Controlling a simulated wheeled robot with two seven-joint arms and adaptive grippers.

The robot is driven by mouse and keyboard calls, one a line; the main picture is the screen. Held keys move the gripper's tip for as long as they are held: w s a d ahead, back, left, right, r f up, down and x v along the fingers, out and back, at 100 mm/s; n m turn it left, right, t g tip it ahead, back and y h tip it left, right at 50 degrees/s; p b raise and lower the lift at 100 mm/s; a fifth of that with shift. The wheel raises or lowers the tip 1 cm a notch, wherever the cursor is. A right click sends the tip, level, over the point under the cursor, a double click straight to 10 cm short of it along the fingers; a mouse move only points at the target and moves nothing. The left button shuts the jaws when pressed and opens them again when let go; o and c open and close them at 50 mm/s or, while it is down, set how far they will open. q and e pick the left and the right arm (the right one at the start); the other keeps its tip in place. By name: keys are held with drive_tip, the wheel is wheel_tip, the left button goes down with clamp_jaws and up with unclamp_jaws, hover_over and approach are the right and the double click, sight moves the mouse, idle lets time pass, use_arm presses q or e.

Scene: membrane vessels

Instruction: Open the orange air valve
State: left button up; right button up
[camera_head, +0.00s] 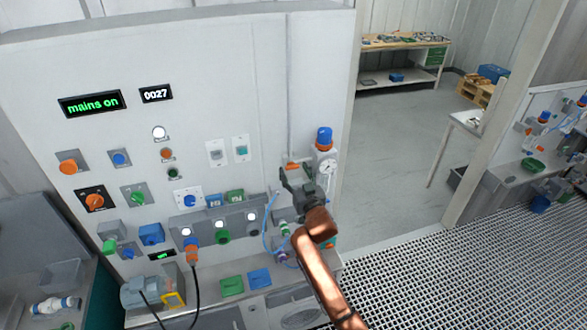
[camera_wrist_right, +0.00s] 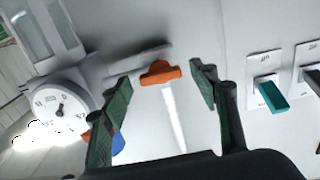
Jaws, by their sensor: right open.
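The orange air valve handle (camera_head: 293,165) sits on a thin pipe on the panel's right side, left of a gauge. In the right wrist view the orange handle (camera_wrist_right: 160,73) lies crosswise on its pale pipe, between and beyond the two green finger pads. My right gripper (camera_head: 287,183) is open and empty, just below the handle in the head view; in the wrist view the right gripper (camera_wrist_right: 160,95) has its fingers apart on either side of the handle, with no contact seen. My left gripper is not in view.
A round gauge (camera_head: 327,167) under a blue-capped regulator (camera_head: 323,139) stands close right of the valve. It also shows in the wrist view (camera_wrist_right: 60,110). Light switches (camera_head: 240,148) sit to the left, with several knobs and buttons (camera_head: 95,200) farther left. Open floor lies right of the panel.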

drive_tip(key=shift+w+a, duration=0.2)
drive_tip(key=shift+w, duration=0.4)
drive_tip(key=shift+c, duration=0.4)
drive_tip(key=c, duration=1.1)
